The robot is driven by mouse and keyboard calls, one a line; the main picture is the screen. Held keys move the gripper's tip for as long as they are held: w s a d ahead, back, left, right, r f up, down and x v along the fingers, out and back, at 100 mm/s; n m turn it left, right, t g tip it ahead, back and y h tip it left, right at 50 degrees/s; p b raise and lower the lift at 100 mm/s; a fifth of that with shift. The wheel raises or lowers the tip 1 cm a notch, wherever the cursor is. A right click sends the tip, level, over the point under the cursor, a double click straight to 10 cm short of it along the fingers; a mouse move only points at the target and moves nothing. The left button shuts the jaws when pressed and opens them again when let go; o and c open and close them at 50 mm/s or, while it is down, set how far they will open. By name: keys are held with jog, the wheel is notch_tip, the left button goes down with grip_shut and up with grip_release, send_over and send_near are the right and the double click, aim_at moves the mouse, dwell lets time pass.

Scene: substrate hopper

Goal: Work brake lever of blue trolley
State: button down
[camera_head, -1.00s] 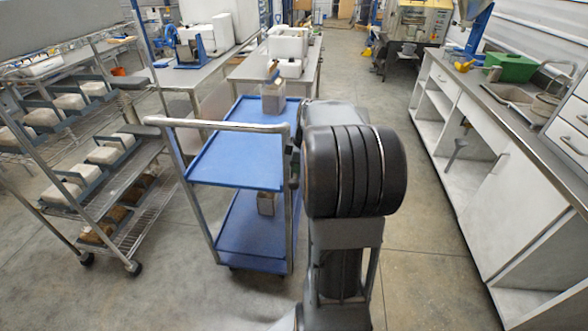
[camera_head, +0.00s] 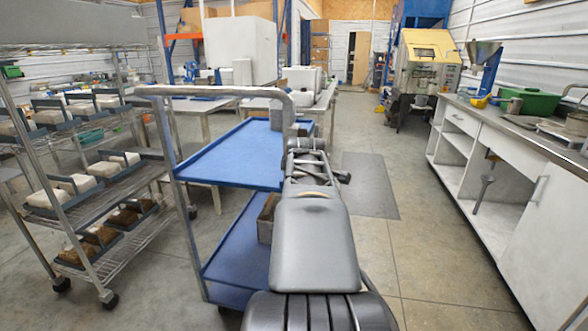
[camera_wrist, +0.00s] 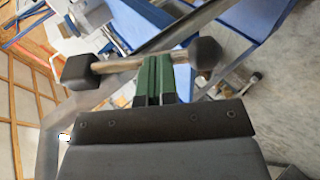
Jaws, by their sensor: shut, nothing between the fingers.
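The blue trolley (camera_head: 232,160) stands left of my arm in the head view, with a metal push handle (camera_head: 215,91) and two blue shelves. In the wrist view, my gripper (camera_wrist: 154,62) has two green fingers shut together with nothing between them. A pale metal bar with dark blocks at its ends (camera_wrist: 118,65) crosses at the fingers; it looks like the brake lever. The fingers overlap the bar in the picture; I cannot tell whether they touch it. In the head view my arm hides the trolley's right side, and no lever can be made out there.
A wire rack (camera_head: 95,195) with trays of blocks stands close left of the trolley. A long counter (camera_head: 500,130) runs along the right. A grey mat (camera_head: 370,185) lies on the floor beyond my arm. The floor between arm and counter is clear.

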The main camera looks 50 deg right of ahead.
jog(key=f+h+b, duration=0.1)
jog(key=d+f+t+b, duration=0.1)
jog(key=b, duration=0.1)
jog(key=shift+w+h, duration=0.35)
jog(key=shift+h, duration=0.05)
jog(key=shift+w+d+b, duration=0.2)
jog(key=shift+d+b, duration=0.2)
jog(key=shift+b, duration=0.4)
jog(key=shift+f, duration=0.1)
